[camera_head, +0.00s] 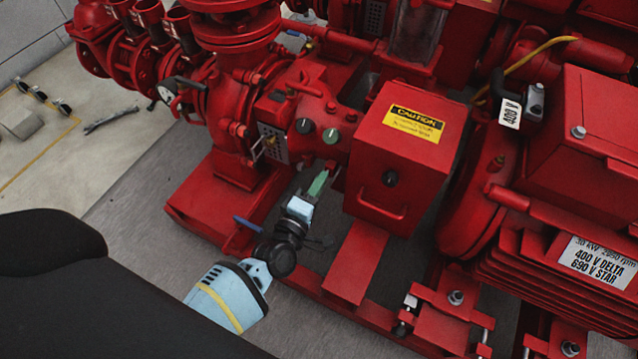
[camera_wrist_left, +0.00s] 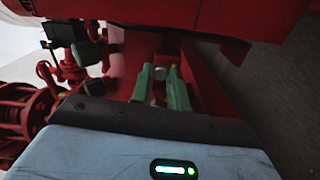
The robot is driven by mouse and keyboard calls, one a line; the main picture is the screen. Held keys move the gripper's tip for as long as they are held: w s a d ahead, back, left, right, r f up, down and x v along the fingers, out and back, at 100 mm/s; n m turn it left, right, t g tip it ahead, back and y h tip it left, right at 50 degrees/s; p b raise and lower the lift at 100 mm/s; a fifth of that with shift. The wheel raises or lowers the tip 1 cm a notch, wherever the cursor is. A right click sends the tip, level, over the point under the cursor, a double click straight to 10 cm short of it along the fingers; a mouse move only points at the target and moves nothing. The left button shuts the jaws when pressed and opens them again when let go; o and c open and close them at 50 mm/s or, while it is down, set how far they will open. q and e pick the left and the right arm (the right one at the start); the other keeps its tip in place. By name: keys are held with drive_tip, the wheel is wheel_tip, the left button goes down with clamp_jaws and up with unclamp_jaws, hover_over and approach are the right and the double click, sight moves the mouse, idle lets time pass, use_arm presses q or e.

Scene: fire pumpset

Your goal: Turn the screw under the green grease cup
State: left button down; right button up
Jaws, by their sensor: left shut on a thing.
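The green grease cup (camera_head: 331,136) is a small round knob on the red pump housing, beside a black cup (camera_head: 305,126). My left gripper (camera_head: 322,178) reaches up from below, with its green fingers just under the green cup. In the left wrist view the two green fingers (camera_wrist_left: 160,78) are closed on a small grey piece, the screw (camera_wrist_left: 159,72). In the head view the screw is mostly hidden by the fingers. I cannot tell how far it has been turned. My right gripper is not in view.
A red box with a yellow caution label (camera_head: 413,124) stands close to the right of the fingers. A blue lever (camera_head: 247,224) lies left of my wrist. Red pipework and valves (camera_head: 170,25) fill the back left.

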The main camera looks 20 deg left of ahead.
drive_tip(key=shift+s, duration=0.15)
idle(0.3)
use_arm(q)
drive_tip(key=c, duration=1.7)
unclamp_jaws()
drive_tip(key=o, duration=0.4)
drive_tip(key=shift+c, duration=0.2)
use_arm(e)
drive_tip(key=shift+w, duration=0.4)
use_arm(q)
drive_tip(key=shift+s, duration=0.1)
